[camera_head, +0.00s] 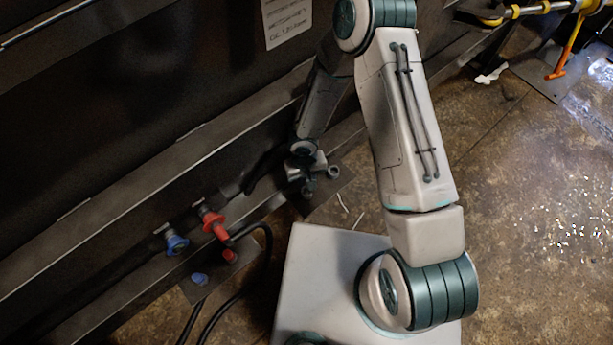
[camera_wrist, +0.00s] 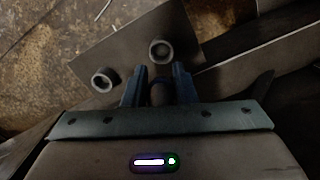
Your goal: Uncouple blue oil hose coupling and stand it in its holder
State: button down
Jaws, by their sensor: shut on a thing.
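My gripper (camera_wrist: 159,72) is shut on a dark, round-ended piece (camera_wrist: 158,93), apparently the oil hose coupling; no blue shows on it. In the head view my gripper (camera_head: 309,172) is low by the machine wall, over a dark plate. A holder with two short grey ring sockets stands there: one socket (camera_wrist: 160,51) is just past the fingertips, the other (camera_wrist: 105,79) to their left. The held piece seems apart from both, but its height is unclear. A blue fitting (camera_head: 174,241) sits on the machine's lower ledge, with no hose visible on its front.
A red coupling (camera_head: 213,223) with a black hose (camera_head: 266,245) sits right of the blue fitting. A blue cap (camera_head: 199,278) and a red cap (camera_head: 230,256) are on a plate below. The machine wall (camera_head: 110,120) borders the left.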

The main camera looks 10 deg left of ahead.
jog(key=shift+r+g+p, duration=0.15)
jog(key=shift+g+p, duration=0.15)
jog(key=shift+p, duration=1.45)
